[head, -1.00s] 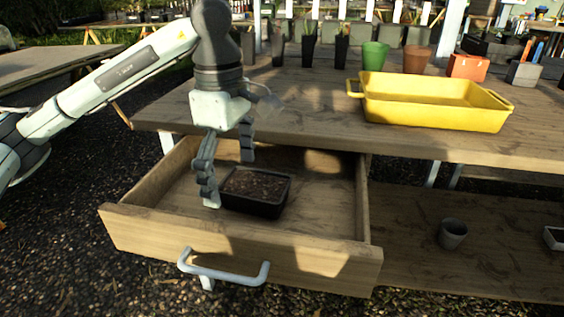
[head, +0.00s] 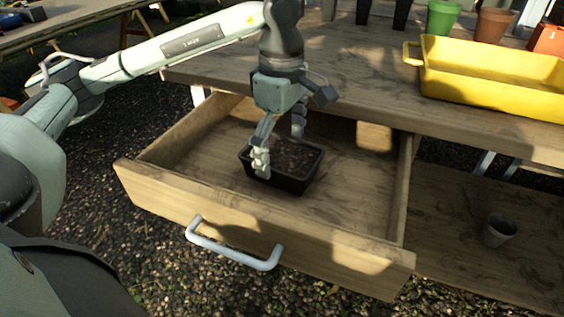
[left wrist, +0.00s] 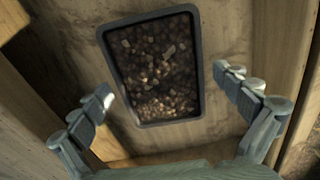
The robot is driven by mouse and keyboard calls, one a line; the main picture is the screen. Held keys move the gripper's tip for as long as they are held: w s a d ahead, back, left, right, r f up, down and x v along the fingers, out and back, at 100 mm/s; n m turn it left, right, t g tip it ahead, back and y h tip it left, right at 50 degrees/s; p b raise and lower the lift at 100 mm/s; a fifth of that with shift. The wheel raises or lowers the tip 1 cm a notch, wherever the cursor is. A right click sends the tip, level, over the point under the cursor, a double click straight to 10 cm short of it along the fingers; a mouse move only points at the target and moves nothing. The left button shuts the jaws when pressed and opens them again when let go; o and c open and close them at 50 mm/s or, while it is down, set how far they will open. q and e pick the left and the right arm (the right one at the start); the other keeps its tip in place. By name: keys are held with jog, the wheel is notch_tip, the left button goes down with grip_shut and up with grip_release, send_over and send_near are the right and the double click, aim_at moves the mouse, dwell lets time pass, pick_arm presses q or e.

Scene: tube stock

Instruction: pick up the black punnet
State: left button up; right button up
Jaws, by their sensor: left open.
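The black punnet (head: 292,184) is a small rectangular tray of brown soil. It lies upright on the floor of the open wooden drawer (head: 200,200). My left gripper (head: 279,148) is open right over the punnet; one finger shows in front of its left end, the other at its far side. In the left wrist view, the punnet (left wrist: 196,75) lies beyond the open fingertips of the left gripper (left wrist: 165,85), with nothing held between them. Whether a finger touches the rim, I cannot tell. My right gripper is not in view.
The drawer's walls and front panel with a grey handle (head: 232,252) surround the punnet. The bench top (head: 370,75) overhangs the drawer's back. A yellow tray (head: 490,95) stands on the bench, and a grey pot (head: 498,230) on the lower shelf. The drawer's right part is clear.

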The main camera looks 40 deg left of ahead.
pick_arm(q)
jog(key=shift+f, duration=0.45)
jog(key=c, duration=1.4)
jog(key=shift+r, duration=0.1)
